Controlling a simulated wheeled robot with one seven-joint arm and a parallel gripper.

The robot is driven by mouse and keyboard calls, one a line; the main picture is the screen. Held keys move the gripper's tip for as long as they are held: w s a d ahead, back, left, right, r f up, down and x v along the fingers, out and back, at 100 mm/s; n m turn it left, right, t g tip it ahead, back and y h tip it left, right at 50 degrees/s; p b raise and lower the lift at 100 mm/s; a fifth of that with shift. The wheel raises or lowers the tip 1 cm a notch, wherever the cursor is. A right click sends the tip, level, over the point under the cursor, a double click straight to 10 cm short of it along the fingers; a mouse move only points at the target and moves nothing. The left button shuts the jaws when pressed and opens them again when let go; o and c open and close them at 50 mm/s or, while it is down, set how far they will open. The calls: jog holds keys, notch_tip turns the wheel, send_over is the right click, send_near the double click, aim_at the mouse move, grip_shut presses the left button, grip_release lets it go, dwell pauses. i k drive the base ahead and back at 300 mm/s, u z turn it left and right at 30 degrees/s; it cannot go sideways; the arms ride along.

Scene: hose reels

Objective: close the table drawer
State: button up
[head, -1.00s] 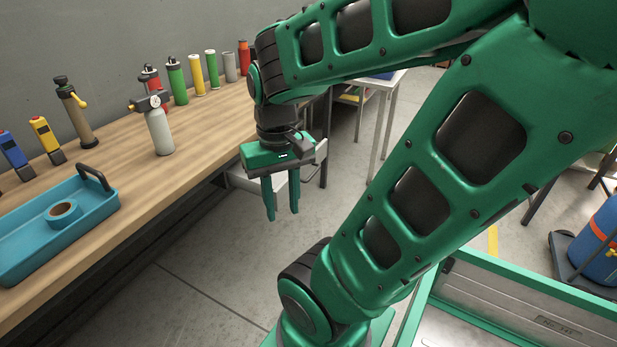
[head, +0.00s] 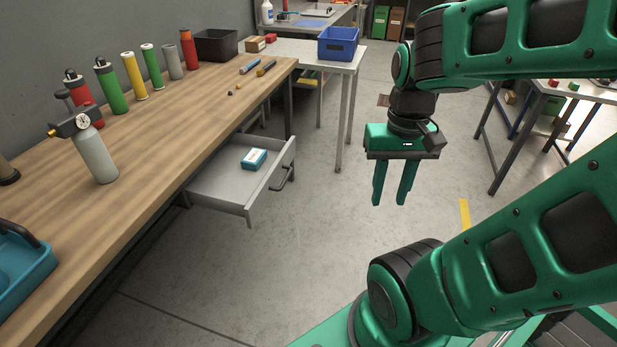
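The table drawer (head: 225,193) is a grey drawer pulled out from under the wooden table (head: 150,150). Its dark handle (head: 284,176) is on the front panel, facing right. A small blue and white box (head: 253,159) lies inside the drawer. My gripper (head: 393,203) hangs to the right of the drawer, pointing down, apart from the handle. Its two green fingers are spaced apart with nothing visible between them.
On the wooden table stand a grey spray bottle (head: 96,156), several coloured cylinders and a black bin (head: 216,45). A white table (head: 310,54) with a blue bin (head: 338,43) stands behind. Clear floor (head: 320,220) lies between drawer and gripper.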

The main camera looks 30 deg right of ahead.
aim_at(222, 185)
jog(key=z, duration=0.4)
jog(key=i, duration=0.15)
jog(key=z, duration=0.4)
jog(key=k, duration=0.7)
jog(key=u, duration=0.35)
jog(key=i, duration=1)
jog(key=z, duration=0.05)
